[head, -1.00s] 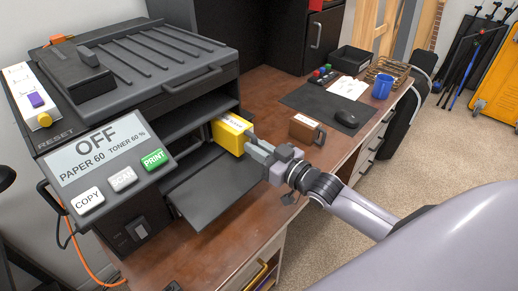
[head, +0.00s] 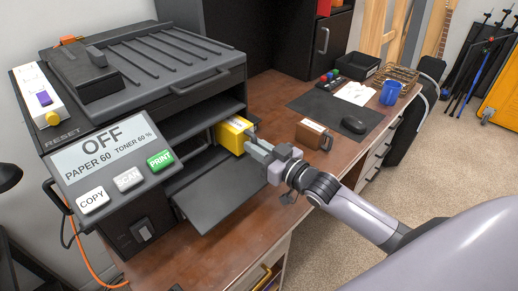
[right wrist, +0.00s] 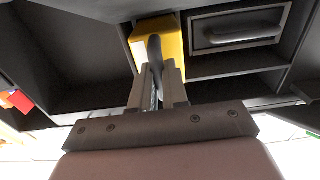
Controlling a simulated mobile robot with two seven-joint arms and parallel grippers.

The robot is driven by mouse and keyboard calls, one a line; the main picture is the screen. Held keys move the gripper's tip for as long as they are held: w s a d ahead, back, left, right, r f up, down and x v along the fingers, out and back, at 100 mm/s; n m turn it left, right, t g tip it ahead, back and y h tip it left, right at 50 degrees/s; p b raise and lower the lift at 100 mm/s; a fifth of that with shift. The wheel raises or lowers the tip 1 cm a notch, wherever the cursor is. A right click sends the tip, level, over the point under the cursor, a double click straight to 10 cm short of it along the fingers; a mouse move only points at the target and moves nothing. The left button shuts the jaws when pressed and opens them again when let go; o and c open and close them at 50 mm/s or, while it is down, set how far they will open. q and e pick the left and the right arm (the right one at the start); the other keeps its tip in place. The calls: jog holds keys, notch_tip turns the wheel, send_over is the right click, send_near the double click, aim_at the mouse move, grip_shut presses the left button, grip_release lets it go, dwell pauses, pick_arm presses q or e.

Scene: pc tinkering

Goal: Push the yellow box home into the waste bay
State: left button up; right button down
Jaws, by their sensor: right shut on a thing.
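The yellow box (head: 232,133) sits partly inside the open front of the dark printer, at the right end of its bay. Its near end sticks out toward my right gripper (head: 253,148). In the right wrist view the yellow box (right wrist: 158,38) stands beside a drawer front, with a dark handle (right wrist: 155,52) on its face. My right gripper (right wrist: 158,88) is shut on that handle. How deep the box sits is hard to tell. My left gripper is not in view.
The printer's lower flap (head: 215,195) hangs open left of my right gripper. A brown box with a handle (head: 311,133) stands on the desk to the right. A mouse (head: 353,125), mat (head: 318,106) and blue mug (head: 390,93) lie farther right.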

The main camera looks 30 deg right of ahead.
aim_at(244, 138)
jog(key=shift+b+x, duration=1)
jog(key=shift+x, duration=1.5)
jog(key=shift+s, duration=0.1)
jog(key=shift+s+d+p, duration=0.2)
jog(key=shift+s+p, duration=0.25)
jog(key=shift+p, duration=0.1)
jog(key=shift+r+p, duration=0.1)
jog(key=shift+p, duration=0.3)
dwell(0.5)
jog(key=shift+w+a+b, duration=0.2)
jog(key=shift+w+b, duration=0.2)
jog(key=shift+w, duration=0.2)
dwell(0.3)
jog(key=shift+s+p, duration=0.15)
jog(key=shift+p, duration=0.15)
jog(key=shift+s+d, duration=0.15)
jog(key=shift+s, duration=0.2)
dwell(0.3)
